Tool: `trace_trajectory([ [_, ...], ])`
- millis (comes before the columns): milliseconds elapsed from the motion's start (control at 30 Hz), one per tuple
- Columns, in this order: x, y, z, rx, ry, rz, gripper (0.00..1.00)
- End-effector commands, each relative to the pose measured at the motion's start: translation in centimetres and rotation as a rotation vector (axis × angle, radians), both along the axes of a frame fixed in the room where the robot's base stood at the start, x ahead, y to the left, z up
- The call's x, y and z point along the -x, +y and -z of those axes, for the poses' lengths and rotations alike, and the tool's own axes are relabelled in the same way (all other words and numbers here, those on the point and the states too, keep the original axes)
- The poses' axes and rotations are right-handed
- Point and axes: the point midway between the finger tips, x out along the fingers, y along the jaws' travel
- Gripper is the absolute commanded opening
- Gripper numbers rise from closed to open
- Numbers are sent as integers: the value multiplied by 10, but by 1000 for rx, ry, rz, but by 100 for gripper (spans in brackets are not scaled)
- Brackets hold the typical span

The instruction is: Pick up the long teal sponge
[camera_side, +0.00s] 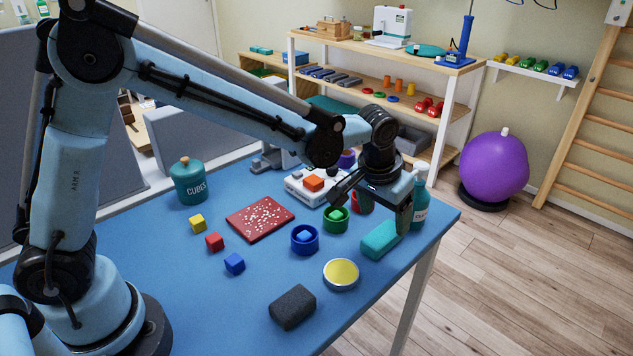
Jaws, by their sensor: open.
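The long teal sponge (380,240) lies flat on the blue table near its right edge. It is a long block with rounded edges. My gripper (374,210) is open and above the table, with one finger reaching down close to the sponge's far right end and the other out to the left. I cannot tell whether the near finger touches the sponge. The jaws hold nothing that I can see.
A green bowl (336,220), a blue bowl (305,239) and a yellow-topped round tin (341,274) stand left of the sponge. A teal bottle (420,205) stands just behind it. A dark grey block (292,307) lies in front. The blue table (200,310) is clear at front left.

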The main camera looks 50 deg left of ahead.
Motion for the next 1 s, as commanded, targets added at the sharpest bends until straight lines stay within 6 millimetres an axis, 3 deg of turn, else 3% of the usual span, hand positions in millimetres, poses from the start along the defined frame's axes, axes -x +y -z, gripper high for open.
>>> trace_trajectory([
  [233,-4,1,17,0,0,-1,78],
  [600,-13,5,59,0,-1,0,78],
  [1000,-14,5,62,0,0,0,78],
])
